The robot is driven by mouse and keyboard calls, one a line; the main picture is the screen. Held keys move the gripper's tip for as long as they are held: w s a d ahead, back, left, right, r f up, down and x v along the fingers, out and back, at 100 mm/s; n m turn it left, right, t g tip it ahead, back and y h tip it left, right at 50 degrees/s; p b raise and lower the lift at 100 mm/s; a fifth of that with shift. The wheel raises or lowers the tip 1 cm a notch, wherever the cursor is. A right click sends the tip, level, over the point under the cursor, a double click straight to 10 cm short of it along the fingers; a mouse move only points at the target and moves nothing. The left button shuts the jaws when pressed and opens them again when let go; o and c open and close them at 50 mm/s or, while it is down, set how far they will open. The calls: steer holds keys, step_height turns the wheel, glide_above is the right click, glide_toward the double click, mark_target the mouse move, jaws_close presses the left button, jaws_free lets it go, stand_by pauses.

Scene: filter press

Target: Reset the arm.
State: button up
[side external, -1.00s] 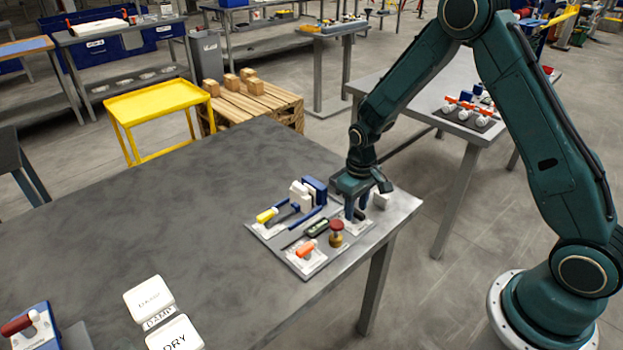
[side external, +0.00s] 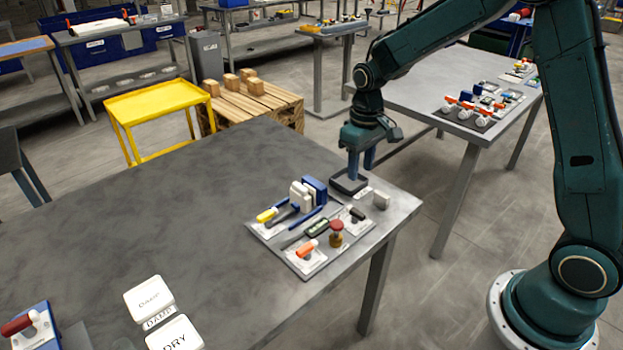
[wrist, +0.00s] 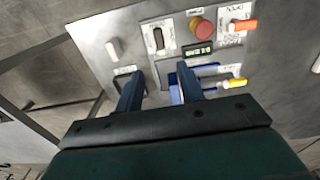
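My gripper (side external: 361,172) hangs fingers down over the far right part of the grey table, above a dark square base (side external: 348,185). Its two blue fingers stand apart, and nothing is seen between them in the wrist view (wrist: 157,85). The control panel (side external: 283,254) lies just in front of it. It carries a black-handled lever (side external: 357,213), a red round knob (side external: 337,226), an orange lever (side external: 307,248), a yellow lever (side external: 267,215) and a small green display (side external: 317,227). The black lever (wrist: 158,38) also shows clear of the fingers in the wrist view.
A blue and white upright block (side external: 313,190) stands at the panel's back. A small light block (side external: 381,200) sits near the table's right edge. DAMP and DRY plates (side external: 150,297) lie at the front left. The table's left middle (side external: 150,215) is bare.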

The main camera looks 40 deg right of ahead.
steer(key=shift+r, duration=0.65)
steer(key=s+a+r+t, duration=0.2)
steer(key=s+r+t, duration=0.1)
steer(key=s+r, duration=0.8)
steer(key=s+r+t, duration=0.1)
steer(key=s+r, duration=0.1)
steer(key=s, duration=0.5)
steer(key=s+a+r+t, duration=0.1)
steer(key=s+r, duration=0.1)
steer(key=s, duration=0.5)
steer(key=shift+a+r+t, duration=0.25)
steer(key=shift+t, duration=0.05)
stand_by(0.5)
